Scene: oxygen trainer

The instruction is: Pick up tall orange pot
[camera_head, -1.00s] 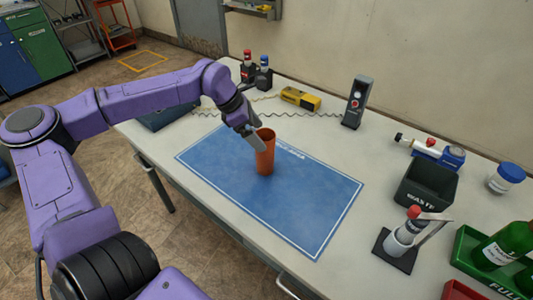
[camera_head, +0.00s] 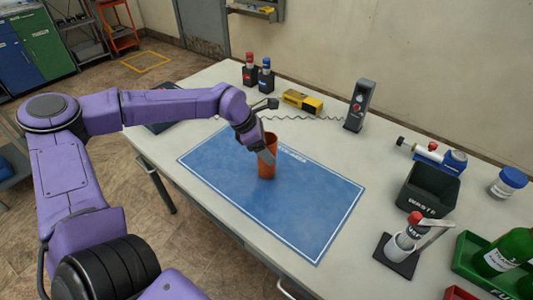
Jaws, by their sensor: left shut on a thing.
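The tall orange pot (camera_head: 266,172) stands upright on the blue mat (camera_head: 305,210), near its far left part. My left gripper (camera_head: 266,156) comes in from the upper left and is shut on the pot near its rim. One grey finger lies across the upper front of the pot; the other finger is hidden. The pot's base appears to be at the mat; I cannot tell if there is any gap. My right gripper is not in view.
Two small dark-based bottles (camera_head: 257,75), a yellow device (camera_head: 302,102) and a grey upright device (camera_head: 357,106) stand behind the mat. A black waste bin (camera_head: 430,190), a stand with a red-topped cylinder (camera_head: 403,243) and a green tray (camera_head: 470,262) are at right. The mat's front is clear.

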